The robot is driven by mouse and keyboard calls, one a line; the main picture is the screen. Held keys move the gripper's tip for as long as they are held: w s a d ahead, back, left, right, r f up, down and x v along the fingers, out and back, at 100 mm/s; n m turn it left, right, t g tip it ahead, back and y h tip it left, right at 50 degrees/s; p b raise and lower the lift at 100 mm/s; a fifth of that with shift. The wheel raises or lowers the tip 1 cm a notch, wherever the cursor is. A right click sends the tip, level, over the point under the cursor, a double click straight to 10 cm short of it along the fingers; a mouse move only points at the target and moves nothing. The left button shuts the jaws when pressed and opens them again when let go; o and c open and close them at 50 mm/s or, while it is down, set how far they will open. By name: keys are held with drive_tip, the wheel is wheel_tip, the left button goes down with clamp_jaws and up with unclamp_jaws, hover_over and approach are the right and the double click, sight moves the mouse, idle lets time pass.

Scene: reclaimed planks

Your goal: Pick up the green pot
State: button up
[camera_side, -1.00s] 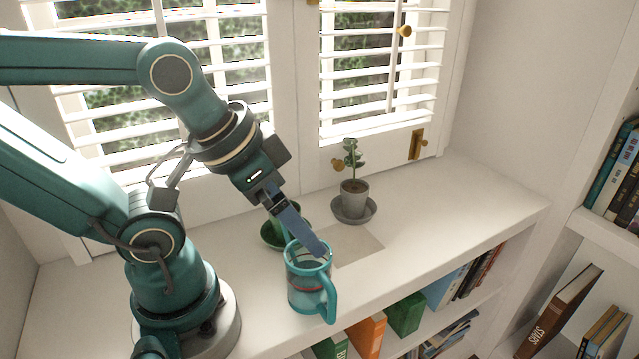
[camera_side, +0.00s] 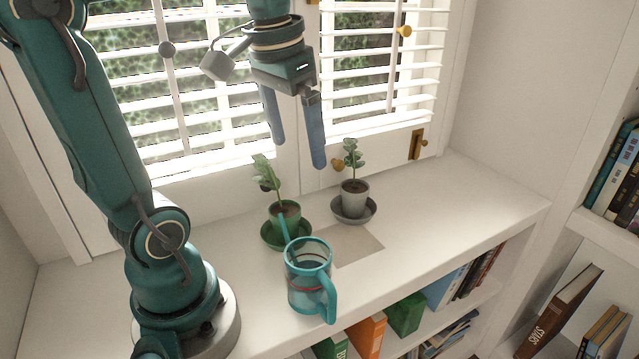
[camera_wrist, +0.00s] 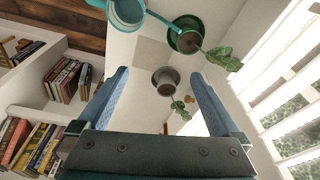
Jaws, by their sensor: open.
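The green pot (camera_side: 286,210) holds a leafy plant and stands upright on a green saucer (camera_side: 268,235) on the white ledge. It also shows in the wrist view (camera_wrist: 189,41), at the top right of centre. My gripper (camera_side: 298,155) is open and empty, pointing down well above the ledge. In the side view its fingers appear above and slightly right of the green pot. In the wrist view my gripper (camera_wrist: 160,90) spans a grey pot between its fingers, well below them.
The grey pot (camera_side: 354,200) with a plant stands on a grey saucer (camera_side: 340,217) to the right of the green pot. A flat beige square (camera_side: 358,243) lies on the ledge (camera_side: 450,210), whose right part is clear. Shuttered windows rise behind; books fill shelves below.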

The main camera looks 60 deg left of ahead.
drive_tip(key=n+g, duration=0.2)
hover_over(285, 212)
drive_tip(key=d, duration=0.1)
drive_tip(key=f, duration=0.1)
drive_tip(key=shift+h, duration=0.4)
drive_tip(key=f, duration=1.7)
drive_tip(key=shift+s+a+f, duration=0.15)
drive_tip(key=shift+a+f, duration=0.05)
drive_tip(key=shift+f, duration=0.05)
clamp_jaws()
